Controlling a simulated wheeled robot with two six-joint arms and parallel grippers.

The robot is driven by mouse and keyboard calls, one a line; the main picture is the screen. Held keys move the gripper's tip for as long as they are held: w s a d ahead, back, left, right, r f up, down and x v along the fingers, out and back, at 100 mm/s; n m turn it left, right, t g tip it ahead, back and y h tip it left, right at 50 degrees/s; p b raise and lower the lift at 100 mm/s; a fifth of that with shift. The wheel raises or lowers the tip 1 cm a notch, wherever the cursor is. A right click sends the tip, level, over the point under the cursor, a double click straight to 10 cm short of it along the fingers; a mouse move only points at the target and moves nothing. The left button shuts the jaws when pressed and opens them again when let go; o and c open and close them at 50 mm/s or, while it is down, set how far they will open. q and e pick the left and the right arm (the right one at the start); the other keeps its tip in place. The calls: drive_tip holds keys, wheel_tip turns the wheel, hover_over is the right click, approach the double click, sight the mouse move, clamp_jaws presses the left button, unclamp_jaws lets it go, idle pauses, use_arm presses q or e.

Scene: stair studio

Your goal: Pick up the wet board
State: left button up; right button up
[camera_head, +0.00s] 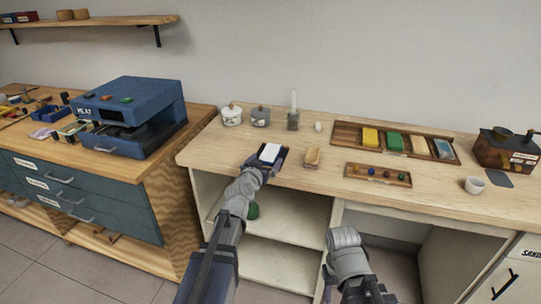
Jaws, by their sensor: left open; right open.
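My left gripper (266,163) is open at the front edge of the wooden worktop. A small flat piece with a white top (270,152) and a dark surround lies at its fingers; it may be the wet board, but I cannot tell. The gripper hides its near side, and contact is unclear. A tan wooden block or brush (312,157) lies just to the right, apart from the gripper. My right gripper (329,275) is open and empty, low in front of the bench, largely hidden by its own wrist.
The worktop (455,195) holds two lidded jars, a tray (345,135) with yellow, green and blue blocks, a smaller tray (349,170) of coloured balls, a white cup (474,185) and a copper-brown machine (507,150). A blue heat press (130,110) stands left. Open shelves lie below.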

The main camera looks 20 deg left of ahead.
sight(269, 154)
use_arm(q)
drive_tip(key=w, duration=0.1)
drive_tip(key=w+f+b, duration=0.1)
drive_tip(key=w, duration=0.3)
drive_tip(key=shift+w+a+f, duration=0.25)
drive_tip(key=shift+f, duration=0.05)
drive_tip(key=shift+w, duration=0.4)
drive_tip(key=c, duration=1.4)
